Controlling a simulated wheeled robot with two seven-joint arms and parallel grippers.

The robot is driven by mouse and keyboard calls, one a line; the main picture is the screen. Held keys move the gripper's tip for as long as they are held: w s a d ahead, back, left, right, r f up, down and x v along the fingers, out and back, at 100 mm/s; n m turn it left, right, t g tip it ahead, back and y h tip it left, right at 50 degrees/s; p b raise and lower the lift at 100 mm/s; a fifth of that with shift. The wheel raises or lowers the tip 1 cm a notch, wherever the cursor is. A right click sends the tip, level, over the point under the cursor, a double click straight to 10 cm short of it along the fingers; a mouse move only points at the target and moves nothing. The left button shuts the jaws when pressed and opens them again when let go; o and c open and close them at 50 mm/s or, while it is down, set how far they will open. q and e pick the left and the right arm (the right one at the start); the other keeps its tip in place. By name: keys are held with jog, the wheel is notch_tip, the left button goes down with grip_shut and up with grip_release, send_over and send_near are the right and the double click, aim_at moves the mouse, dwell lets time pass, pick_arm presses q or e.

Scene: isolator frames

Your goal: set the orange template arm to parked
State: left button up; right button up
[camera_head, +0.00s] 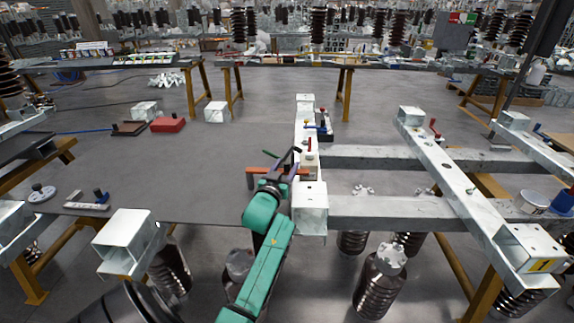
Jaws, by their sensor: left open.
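The orange template arm (256,171) is a short flat bar lying roughly crosswise at the left edge of the near end of a pale steel beam. My left gripper (283,157) is at the end of my teal arm, which comes up from the bottom of the view. Its dark fingers are apart, and they are right over or beside the orange bar. They hide part of it, and I cannot tell whether they touch it. My right gripper is not in view.
A small red-handled part (309,146) and a blue-and-red part (324,130) sit on the beam beyond my gripper. A red box (167,124) lies on the grey table to the left. Dark ribbed insulators (379,284) stand below the frame.

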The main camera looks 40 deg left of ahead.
pick_arm(q)
jog(key=shift+w+a, duration=0.25)
jog(key=shift+w, duration=0.25)
grip_shut()
dwell(1.1)
